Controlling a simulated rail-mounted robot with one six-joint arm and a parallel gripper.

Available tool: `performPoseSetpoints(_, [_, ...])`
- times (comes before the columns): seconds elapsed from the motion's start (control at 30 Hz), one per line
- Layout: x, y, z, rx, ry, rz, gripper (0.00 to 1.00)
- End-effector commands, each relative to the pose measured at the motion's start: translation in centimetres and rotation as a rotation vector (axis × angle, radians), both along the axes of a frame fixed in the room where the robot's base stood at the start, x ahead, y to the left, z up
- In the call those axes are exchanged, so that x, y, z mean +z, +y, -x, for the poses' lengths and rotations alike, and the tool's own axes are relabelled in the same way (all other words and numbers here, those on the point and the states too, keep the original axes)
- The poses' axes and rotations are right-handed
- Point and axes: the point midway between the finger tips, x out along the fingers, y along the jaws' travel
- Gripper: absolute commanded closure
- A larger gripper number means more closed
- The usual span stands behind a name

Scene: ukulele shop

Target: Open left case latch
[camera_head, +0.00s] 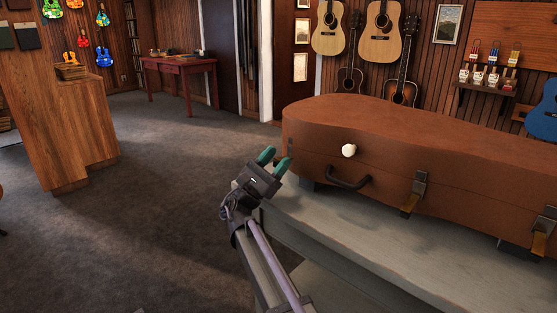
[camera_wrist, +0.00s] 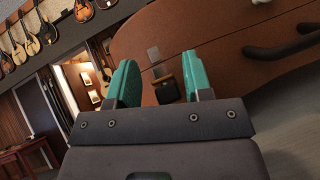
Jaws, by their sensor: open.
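The brown guitar case (camera_head: 390,130) lies on a grey bench (camera_head: 345,230). My gripper (camera_head: 275,160) has teal fingers, spread apart and empty, near the case's left end. In the wrist view, the left latch (camera_wrist: 153,54) shows beyond the fingers of my gripper (camera_wrist: 160,75). In the head view, this latch is not clearly visible. A middle latch (camera_head: 415,190) and right latch (camera_head: 545,230) are on the case front.
A dark handle (camera_head: 348,182) and a white knob (camera_head: 348,150) are on the case front, right of my gripper. A wooden counter (camera_head: 65,135) stands at left. A red desk (camera_head: 180,65) is at the back. The carpet left of the bench is clear.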

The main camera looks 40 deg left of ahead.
Motion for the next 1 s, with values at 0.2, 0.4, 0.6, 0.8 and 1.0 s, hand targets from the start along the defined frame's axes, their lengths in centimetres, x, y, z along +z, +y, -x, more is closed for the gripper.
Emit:
performPoseSetpoints(0.2, [-4.2,1.1,3.0,0.002,0.001,0.0,0.54])
performPoseSetpoints(0.4, [-7.2,2.1,6.0,-0.001,0.0,0.0,0.54])
performPoseSetpoints(0.6, [-7.2,2.4,6.7,-0.003,0.001,-0.002,0.54])
performPoseSetpoints(0.8, [-7.1,2.4,6.7,-0.002,0.001,-0.001,0.54])
performPoseSetpoints(1.0, [-4.9,0.6,5.4,0.0,0.043,-0.046,0.54])
